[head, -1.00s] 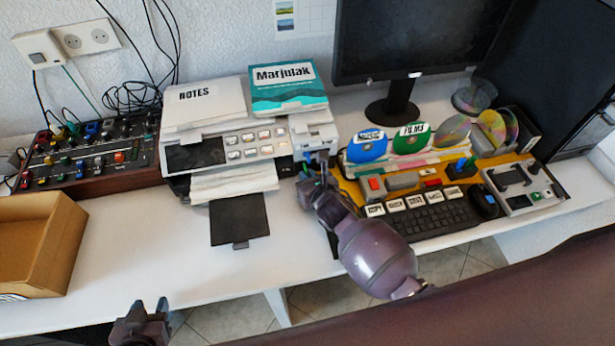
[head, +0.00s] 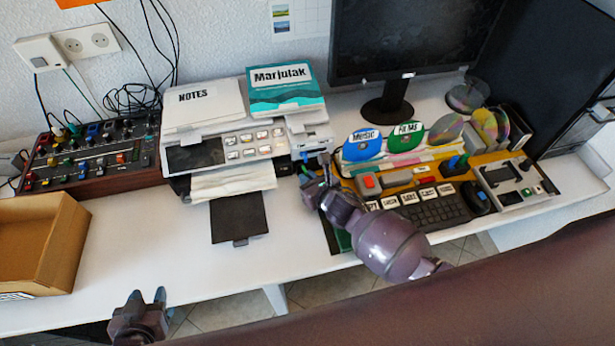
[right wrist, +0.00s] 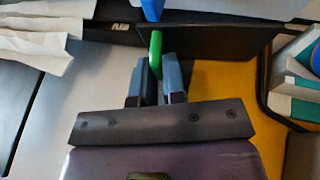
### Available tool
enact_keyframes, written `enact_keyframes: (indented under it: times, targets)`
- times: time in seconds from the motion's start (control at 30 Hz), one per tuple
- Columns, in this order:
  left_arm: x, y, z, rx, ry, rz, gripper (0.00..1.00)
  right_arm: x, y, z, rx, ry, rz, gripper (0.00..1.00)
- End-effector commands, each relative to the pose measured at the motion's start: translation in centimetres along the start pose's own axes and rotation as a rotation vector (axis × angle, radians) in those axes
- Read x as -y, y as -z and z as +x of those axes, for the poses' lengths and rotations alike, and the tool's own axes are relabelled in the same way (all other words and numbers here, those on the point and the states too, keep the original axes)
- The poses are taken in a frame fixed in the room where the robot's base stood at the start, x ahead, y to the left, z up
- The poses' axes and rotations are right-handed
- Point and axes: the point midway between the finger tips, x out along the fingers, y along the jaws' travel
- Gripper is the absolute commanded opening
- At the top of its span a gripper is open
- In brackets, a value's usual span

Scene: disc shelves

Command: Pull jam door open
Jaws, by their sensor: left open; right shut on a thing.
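The printer (head: 225,150) stands at the middle back of the desk, with its side towards my right gripper. In the right wrist view a green tab (right wrist: 155,45) sticks out in front of a dark panel (right wrist: 215,45) of the printer. My right gripper (right wrist: 156,70) is shut on this green tab, one finger on each side of it. In the head view my right gripper (head: 316,175) is at the printer's front right corner. I cannot tell how far the jam door stands open. My left gripper (head: 145,302) is open and empty near the desk's front edge.
A blue tab (right wrist: 152,8) lies just beyond the green one. A yellow tray (head: 400,178) with a keyboard (head: 430,208) and disc holders is close on the right. A cardboard box (head: 62,255) and a mixer (head: 90,160) stand left. The front middle of the desk is clear.

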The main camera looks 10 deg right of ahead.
Motion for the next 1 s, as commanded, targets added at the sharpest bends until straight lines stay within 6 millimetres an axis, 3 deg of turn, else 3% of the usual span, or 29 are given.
enact_keyframes:
  times: [0.13,0.17,0.23,0.57,0.77,1.0]
  targets:
    - [0.0,-0.3,-0.1,0.005,0.001,0.000,0.43,-0.3,-0.1,0.1,0.004,-0.006,0.005,0.00]
    - [0.0,-0.3,-0.1,0.006,0.001,-0.001,0.43,-0.4,-0.1,0.1,0.004,-0.006,0.005,0.12]
    - [0.0,-0.4,-0.1,0.008,0.001,-0.001,0.43,-0.3,-0.1,0.1,0.004,-0.005,0.004,0.20]
    - [0.0,-0.4,-0.1,0.008,0.001,0.000,0.43,-0.1,-0.1,-0.2,0.001,-0.001,0.001,0.20]
    - [0.1,0.3,-0.3,0.002,0.001,0.000,0.43,-0.1,-0.1,-2.4,0.001,-0.001,-0.001,0.20]
    - [0.1,1.3,-0.5,-0.007,0.000,0.000,0.43,-0.1,-0.1,-6.9,0.002,-0.003,0.001,0.20]
